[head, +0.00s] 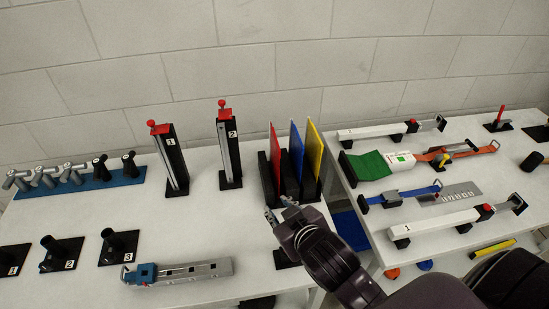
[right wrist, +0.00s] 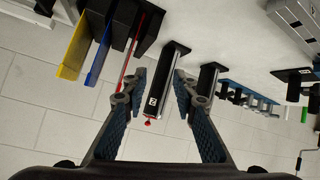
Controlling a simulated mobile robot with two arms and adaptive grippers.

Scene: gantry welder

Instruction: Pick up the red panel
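The red panel (head: 274,158) stands upright in a black slotted rack (head: 291,185), leftmost of three panels in the head view. My right gripper (head: 283,211) is in front of the rack, low and close to its near side. In the right wrist view, the gripper (right wrist: 158,86) is open with nothing between its fingers. The red panel (right wrist: 129,55) shows edge-on there, just left of the left finger and partly hidden by it. I cannot tell whether they touch. My left gripper is not in view.
A blue panel (head: 296,150) and a yellow panel (head: 315,152) stand to the right in the rack. Red-topped stand 2 (head: 229,150) and stand 1 (head: 171,160) are to the left. Bare tabletop (head: 205,225) lies left of my gripper. The right table (head: 440,155) holds several tools.

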